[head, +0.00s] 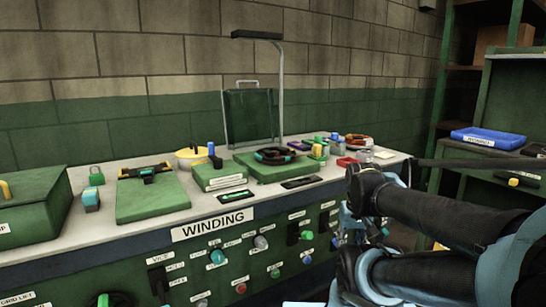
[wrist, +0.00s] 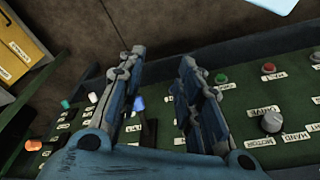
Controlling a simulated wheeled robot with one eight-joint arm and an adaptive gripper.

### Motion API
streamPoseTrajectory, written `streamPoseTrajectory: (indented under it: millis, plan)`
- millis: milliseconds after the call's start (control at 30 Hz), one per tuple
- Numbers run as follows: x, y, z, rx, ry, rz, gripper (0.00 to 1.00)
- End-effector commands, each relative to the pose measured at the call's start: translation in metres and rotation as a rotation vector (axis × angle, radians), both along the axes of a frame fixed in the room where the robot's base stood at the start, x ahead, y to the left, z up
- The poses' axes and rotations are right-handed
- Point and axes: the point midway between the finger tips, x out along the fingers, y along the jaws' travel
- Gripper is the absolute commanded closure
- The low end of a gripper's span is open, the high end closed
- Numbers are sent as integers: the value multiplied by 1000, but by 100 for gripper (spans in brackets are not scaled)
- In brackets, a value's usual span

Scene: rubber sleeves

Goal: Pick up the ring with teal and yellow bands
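A dark ring (head: 275,155) with a teal band and lighter yellow-orange marks lies on a green block on the bench, near the middle of the head view. Its bands are small and hard to read. A second ring (head: 357,140), red and dark, lies farther right at the back. My gripper (wrist: 162,57) is open in the wrist view, with its two blue fingers apart and nothing between them. It is in front of the bench's control panel, away from both rings. No ring shows in the wrist view.
The bench (head: 75,240) carries a green case (head: 35,205), a yellow bowl (head: 191,156), a lamp stand (head: 281,90) and several small items around the rings. The control panel (wrist: 245,120) has projecting knobs and buttons. Shelves with a blue tray (head: 488,138) stand at the right.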

Motion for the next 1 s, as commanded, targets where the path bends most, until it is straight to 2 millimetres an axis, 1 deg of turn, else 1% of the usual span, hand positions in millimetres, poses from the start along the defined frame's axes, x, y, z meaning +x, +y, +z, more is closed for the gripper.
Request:
streamPoseTrajectory:
  millis: [133, 167, 233, 267, 367, 467, 500, 567, 600, 667, 800, 1000]
  plan:
    - [0, 0, 0, 0, 0, 2, 68]
    - [-5, 0, 5, -1, -8, 6, 68]
    - [-5, 1, 12, -4, -10, 30, 68]
    - [-2, 2, 17, -7, -8, 48, 68]
    - [13, 9, 41, -20, 1, 142, 68]
    - [35, 16, 74, -41, 14, 286, 68]
    - [45, 19, 89, -50, 20, 353, 68]
    - [60, 25, 111, -64, 27, 455, 68]
    - [70, 29, 125, -72, 33, 522, 68]
    - [86, 35, 145, -84, 41, 621, 68]
    - [123, 53, 190, -111, 57, 855, 68]
    - [176, 84, 247, -143, 78, 1190, 68]
